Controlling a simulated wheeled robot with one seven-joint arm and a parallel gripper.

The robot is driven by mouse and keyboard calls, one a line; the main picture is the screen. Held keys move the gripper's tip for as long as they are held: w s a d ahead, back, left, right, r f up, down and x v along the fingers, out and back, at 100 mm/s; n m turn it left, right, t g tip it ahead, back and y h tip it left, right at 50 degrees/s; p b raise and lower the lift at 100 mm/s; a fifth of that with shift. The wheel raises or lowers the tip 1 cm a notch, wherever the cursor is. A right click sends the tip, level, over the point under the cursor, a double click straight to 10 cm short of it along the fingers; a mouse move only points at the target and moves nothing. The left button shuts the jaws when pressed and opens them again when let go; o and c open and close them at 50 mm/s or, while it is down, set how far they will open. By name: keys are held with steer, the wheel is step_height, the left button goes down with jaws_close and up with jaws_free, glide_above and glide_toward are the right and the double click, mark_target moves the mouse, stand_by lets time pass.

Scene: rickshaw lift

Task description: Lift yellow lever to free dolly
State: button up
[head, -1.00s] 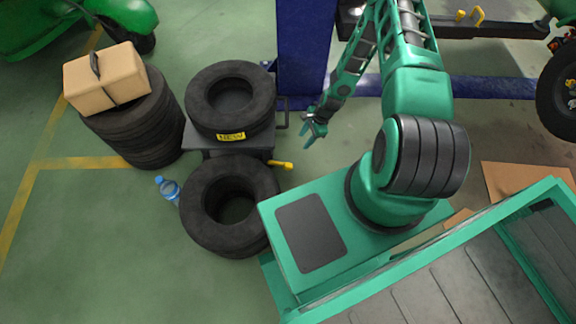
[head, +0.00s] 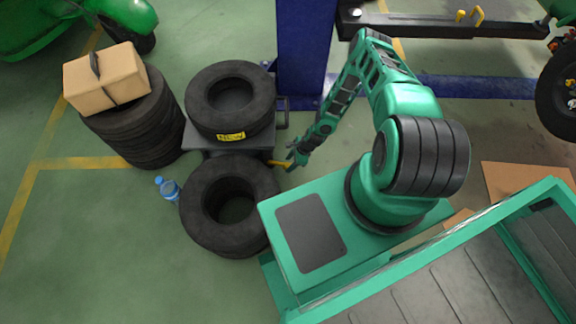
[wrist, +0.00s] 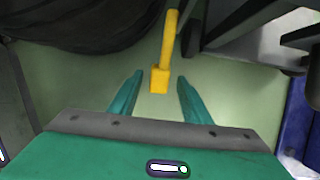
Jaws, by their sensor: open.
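The yellow lever (head: 278,163) sticks out to the right from the low dark dolly (head: 196,139) in the head view. In the wrist view the yellow lever (wrist: 161,78) points down from the top, its block-shaped end between and slightly beyond my finger tips. My gripper (head: 292,157) is at the lever's free end in the head view. In the wrist view my gripper (wrist: 157,78) has two teal fingers spread apart, with visible gaps on both sides of the lever. Contact is not visible. A tyre (head: 231,98) with a yellow label lies on the dolly.
Another tyre stack (head: 229,205) stands in front of the dolly, close to the lever. A tyre stack with a cardboard box (head: 105,78) is at left. A blue bottle (head: 168,188) lies on the floor. A blue post (head: 304,50) rises behind the dolly.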

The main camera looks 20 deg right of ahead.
steer(key=shift+x, duration=1.3)
jaws_close()
